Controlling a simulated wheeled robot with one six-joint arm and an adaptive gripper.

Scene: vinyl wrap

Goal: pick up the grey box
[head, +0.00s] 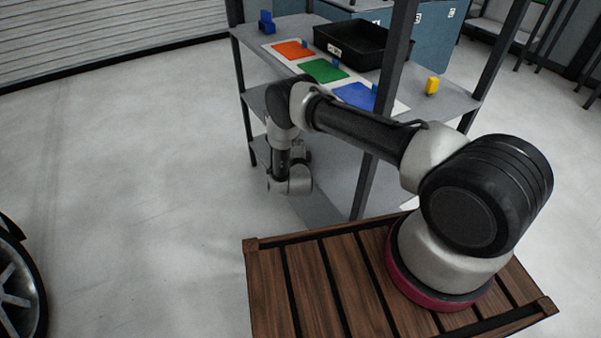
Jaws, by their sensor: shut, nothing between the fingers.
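I see no grey box in the head view. My arm reaches from its base over the wooden slatted top toward the shelf unit and bends down at the elbow. Its wrist hangs in front of the shelf unit's left side, below the top shelf's level in the picture. My gripper's fingers do not show; they are out of sight at or behind the wrist. Part of the lower shelves is hidden behind my arm and a shelf post.
The grey shelf unit's top (455,98) holds a black bin (350,44), orange (293,50), green (324,70) and blue (355,95) sheets, a blue item (266,22) and a yellow item (432,85). A wheel (18,285) stands at lower left. The floor at left is clear.

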